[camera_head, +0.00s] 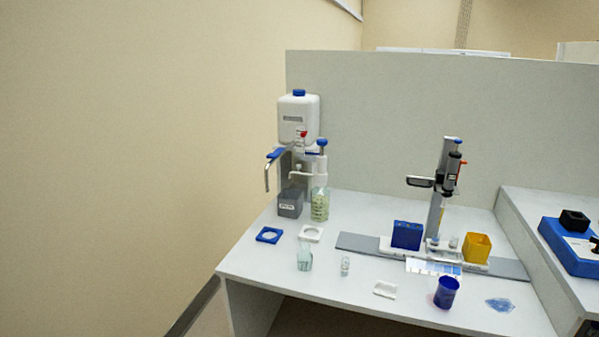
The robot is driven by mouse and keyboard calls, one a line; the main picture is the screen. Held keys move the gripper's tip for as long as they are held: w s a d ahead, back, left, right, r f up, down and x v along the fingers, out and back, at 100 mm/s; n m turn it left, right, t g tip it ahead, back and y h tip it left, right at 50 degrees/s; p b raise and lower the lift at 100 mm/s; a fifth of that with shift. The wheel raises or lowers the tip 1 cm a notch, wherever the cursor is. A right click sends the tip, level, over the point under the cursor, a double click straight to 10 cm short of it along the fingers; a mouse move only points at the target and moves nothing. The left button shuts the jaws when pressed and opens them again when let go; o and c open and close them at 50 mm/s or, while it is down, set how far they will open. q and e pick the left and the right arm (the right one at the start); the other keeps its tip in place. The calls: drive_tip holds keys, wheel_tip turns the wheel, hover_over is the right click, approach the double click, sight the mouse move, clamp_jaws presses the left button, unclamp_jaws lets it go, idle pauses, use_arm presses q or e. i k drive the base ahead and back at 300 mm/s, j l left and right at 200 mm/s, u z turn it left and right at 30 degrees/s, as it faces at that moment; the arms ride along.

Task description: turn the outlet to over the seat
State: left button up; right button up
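A white dispenser tank (298,117) with a blue cap stands at the table's back left. A bent grey outlet pipe (267,178) with a blue part (276,154) reaches out to its left and points down. A blue square seat with a round hole (269,235) and a white one (311,233) lie on the table in front. The outlet appears above the grey box and the left table edge; its exact position over either seat I cannot tell. A bottle with a blue-topped pump (320,201) stands beside the tank. Neither gripper is in view.
A dark grey box (290,203) stands under the tank. A clear bottle (304,257), small vial (345,266), white dish (385,290) and blue cup (446,292) stand towards the front. A stand (440,190) with blue and yellow boxes is right of centre.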

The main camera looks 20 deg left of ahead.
sight(298, 166)
drive_tip(key=i+l+u, duration=0.1)
drive_tip(key=i+l, duration=0.6)
